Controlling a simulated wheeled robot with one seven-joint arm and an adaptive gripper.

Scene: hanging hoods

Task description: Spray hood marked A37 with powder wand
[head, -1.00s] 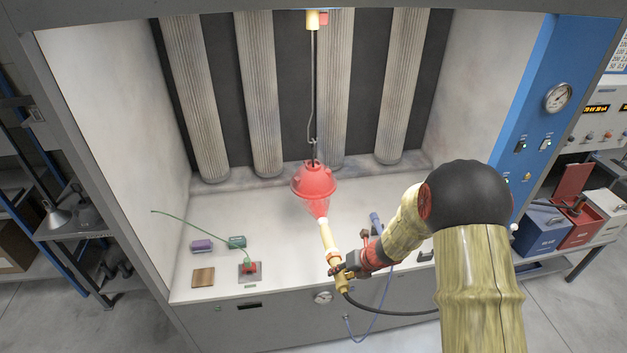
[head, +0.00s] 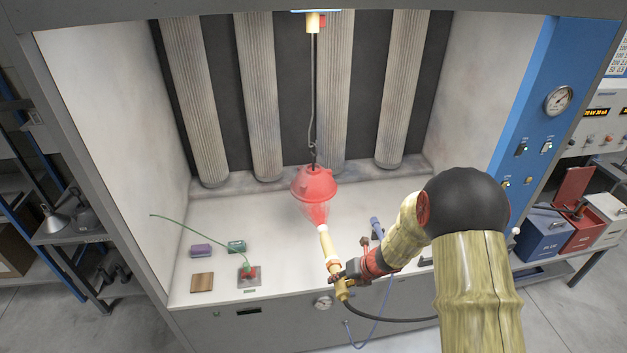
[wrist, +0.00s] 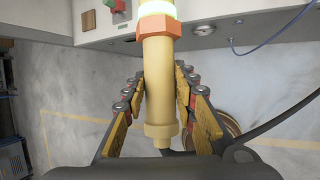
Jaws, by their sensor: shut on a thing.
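A red hood (head: 315,184) hangs from a hook on a rod in the middle of the booth; I cannot read any marking on it. My gripper (head: 342,279) is shut on the yellow powder wand (head: 328,247), which also shows between the fingers in the wrist view (wrist: 158,85). The wand points up at the hood from below, its tip a little apart from it. A reddish spray cloud (head: 316,212) spans the space between the tip and the hood's underside. A dark hose trails from the wand's lower end.
Pleated filter columns (head: 260,100) line the back. A blue control panel (head: 540,110) is at right.

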